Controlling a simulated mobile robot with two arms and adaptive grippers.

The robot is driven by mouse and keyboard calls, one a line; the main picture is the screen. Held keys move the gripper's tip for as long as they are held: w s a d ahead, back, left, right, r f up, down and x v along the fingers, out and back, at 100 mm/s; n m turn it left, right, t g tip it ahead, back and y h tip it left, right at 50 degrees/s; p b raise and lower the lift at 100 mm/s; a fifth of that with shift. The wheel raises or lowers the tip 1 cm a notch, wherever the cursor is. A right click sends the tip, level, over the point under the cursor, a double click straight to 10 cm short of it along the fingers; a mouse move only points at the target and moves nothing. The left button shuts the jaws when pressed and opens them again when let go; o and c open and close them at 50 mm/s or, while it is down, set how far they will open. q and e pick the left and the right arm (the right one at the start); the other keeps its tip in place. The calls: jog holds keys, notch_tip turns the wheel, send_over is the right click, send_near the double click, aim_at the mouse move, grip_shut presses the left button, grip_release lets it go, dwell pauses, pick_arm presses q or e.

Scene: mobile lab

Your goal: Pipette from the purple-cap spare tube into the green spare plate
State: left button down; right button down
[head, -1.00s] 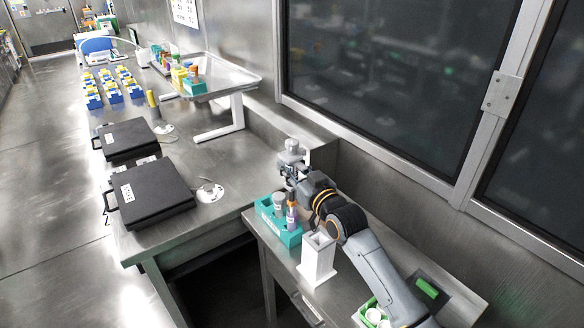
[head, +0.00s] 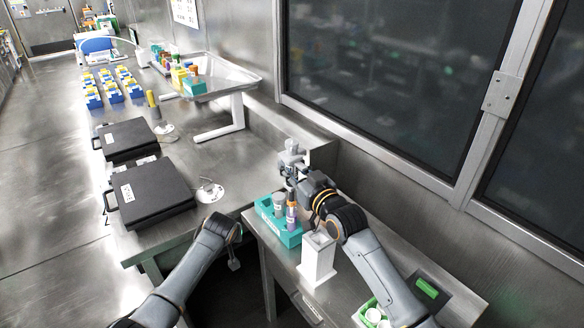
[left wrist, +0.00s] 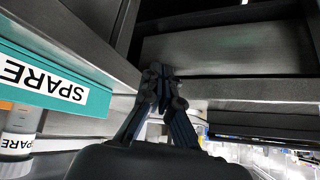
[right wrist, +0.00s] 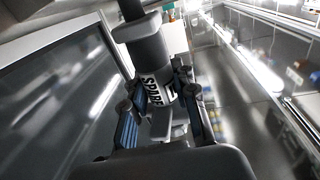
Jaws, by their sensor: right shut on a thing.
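A teal rack (head: 268,213) stands near the left end of the small side table. It holds a purple tube (head: 291,216) and a grey-capped tube (head: 278,200). The rack's SPARE label shows in the left wrist view (left wrist: 85,92). My right gripper (head: 290,174) is shut on a grey pipette (head: 292,147), held upright above and behind the rack. Its SPARE label faces the right wrist camera (right wrist: 158,90). My left gripper (head: 234,264) is low beside the table edge, left of the rack, fingertips together and empty. A green plate-like piece (head: 426,288) lies at the right; I cannot tell whether it is the spare plate.
A white square stand (head: 318,262) is just right of the rack. A green container with white items (head: 373,314) sits at the lower right, partly behind my right arm. Two black cases (head: 150,190) lie on the long bench. A wall and window bound the back.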

pick_arm(q)
jog(key=w+d+r+t, duration=0.1)
jog(key=w+r, duration=0.3)
jog(key=r, duration=0.6)
jog(key=w+d+r+t, duration=0.1)
jog(key=w+r, duration=0.2)
jog(key=r, duration=0.8)
notch_tip(320, 180, up, 21)
jog(key=n, duration=0.1)
send_over(293, 143)
jog(key=shift+w+a+f+g, duration=0.1)
jog(key=shift+w+a+g, duration=0.2)
jog(key=shift+a, duration=0.05)
jog(key=shift+s+d, duration=0.25)
jog(key=shift+s, duration=0.05)
jog(key=shift+f, duration=2.95)
